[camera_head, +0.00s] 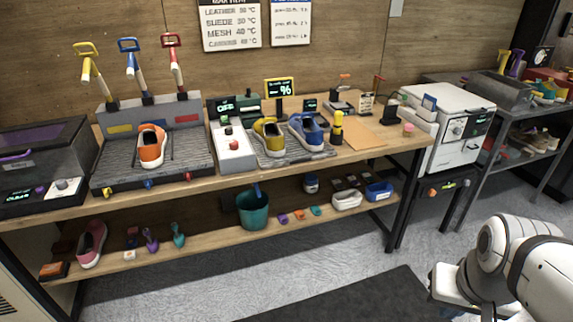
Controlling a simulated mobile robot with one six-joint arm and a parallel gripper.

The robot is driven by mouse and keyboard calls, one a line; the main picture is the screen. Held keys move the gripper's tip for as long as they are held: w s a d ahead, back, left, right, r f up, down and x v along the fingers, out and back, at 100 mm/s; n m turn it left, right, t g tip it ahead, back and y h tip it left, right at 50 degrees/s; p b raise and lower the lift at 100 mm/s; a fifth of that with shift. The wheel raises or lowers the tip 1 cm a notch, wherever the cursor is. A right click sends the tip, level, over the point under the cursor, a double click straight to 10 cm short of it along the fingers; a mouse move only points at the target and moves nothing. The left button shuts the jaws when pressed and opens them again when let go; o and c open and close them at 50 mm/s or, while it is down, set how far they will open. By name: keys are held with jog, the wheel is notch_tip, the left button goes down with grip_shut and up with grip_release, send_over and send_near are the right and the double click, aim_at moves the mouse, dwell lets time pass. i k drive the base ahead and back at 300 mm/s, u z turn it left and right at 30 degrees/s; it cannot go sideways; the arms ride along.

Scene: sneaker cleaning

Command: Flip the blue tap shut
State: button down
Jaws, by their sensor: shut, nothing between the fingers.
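A small blue tap (148,183) sits at the middle of the front edge of a grey ribbed wash tray (110,178) on the bench. A yellow tap (107,191) is to its left and a red tap (188,176) to its right. The blue tap is too small to tell which way its lever points. Behind the tray stand yellow-, blue- (129,45) and red-handled tools. My white arm shows at the lower right, well away from the tray. My gripper's fingers are not visible.
An orange sneaker (151,147) lies in the tray. A white device (232,150) and yellow and blue sneakers stand to the right. A dark bin (40,160) is at the left. A teal bucket (253,210) stands on the lower shelf. Floor in front is open.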

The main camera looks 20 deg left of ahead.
aim_at(257, 191)
jog(key=u, duration=1.25)
jog(key=i, duration=1)
